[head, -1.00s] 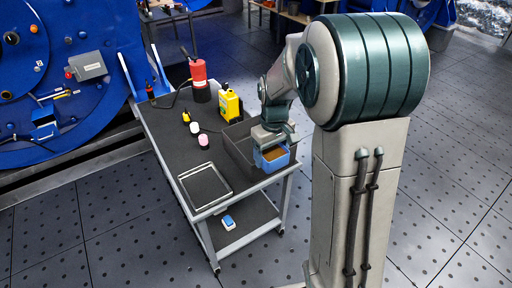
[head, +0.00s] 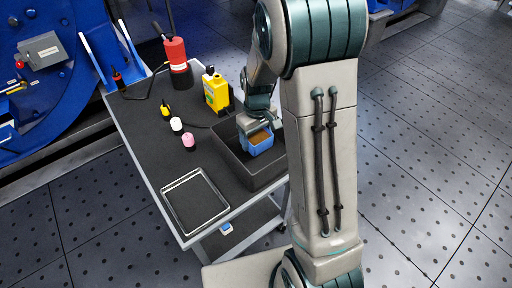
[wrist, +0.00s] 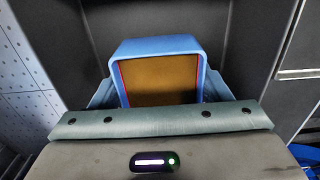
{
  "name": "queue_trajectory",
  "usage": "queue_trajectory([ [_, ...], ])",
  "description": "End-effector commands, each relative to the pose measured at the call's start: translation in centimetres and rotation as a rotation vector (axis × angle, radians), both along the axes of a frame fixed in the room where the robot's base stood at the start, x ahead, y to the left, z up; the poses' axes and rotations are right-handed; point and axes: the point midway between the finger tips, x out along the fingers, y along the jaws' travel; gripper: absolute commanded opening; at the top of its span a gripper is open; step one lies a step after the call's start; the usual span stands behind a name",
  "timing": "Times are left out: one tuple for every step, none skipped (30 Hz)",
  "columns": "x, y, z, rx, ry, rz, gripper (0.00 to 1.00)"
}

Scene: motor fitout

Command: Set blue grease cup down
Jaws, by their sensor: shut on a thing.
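The blue grease cup (head: 260,143) is a square blue cup with brown grease inside. My gripper (head: 252,126) is shut on it and holds it upright at the dark open-topped bin (head: 262,180) on the cart. In the wrist view the cup (wrist: 205,75) sits between my fingers, with the brown grease and a thin red line at its inner edge showing. Dark bin walls surround it there. I cannot tell whether the cup's underside touches the bin floor.
The cart top (head: 150,125) also holds a silver-rimmed tray (head: 195,203), a yellow bottle (head: 215,90), a red cylinder (head: 177,55) and several small bottles. A blue item (head: 226,228) lies on the lower shelf. Bare cart surface lies left of the bin.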

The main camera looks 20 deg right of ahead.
Motion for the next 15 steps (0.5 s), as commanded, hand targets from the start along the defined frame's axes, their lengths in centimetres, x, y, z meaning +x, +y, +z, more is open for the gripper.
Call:
queue_trajectory([
  [0.0,0.0,-0.6,0.001,0.001,0.000,0.48],
  [0.0,0.0,-0.7,0.001,0.001,0.000,0.48],
  [0.0,0.0,-1.0,0.001,0.001,0.000,0.48],
  [0.0,0.0,-1.2,0.001,0.001,0.000,0.48],
  [0.0,0.0,-1.5,0.001,0.001,-0.001,0.48],
  [0.0,0.1,-1.9,0.001,0.000,0.000,0.48],
  [0.0,0.1,-2.4,0.001,0.001,0.000,0.48],
  [0.0,0.1,-2.9,0.000,0.002,0.000,0.48],
  [0.0,0.1,-3.5,0.000,0.002,0.001,0.48],
  [0.0,0.1,-3.9,0.000,0.002,0.001,0.48],
  [0.0,0.1,-4.3,0.000,0.002,0.001,0.48],
  [0.0,0.1,-4.5,0.000,0.001,0.002,0.48],
  [0.0,0.1,-4.6,0.000,0.000,0.002,0.48],
  [0.0,0.1,-4.6,0.000,-0.001,0.002,0.48],
  [0.0,0.1,-4.5,-0.001,-0.001,0.002,0.48],
])
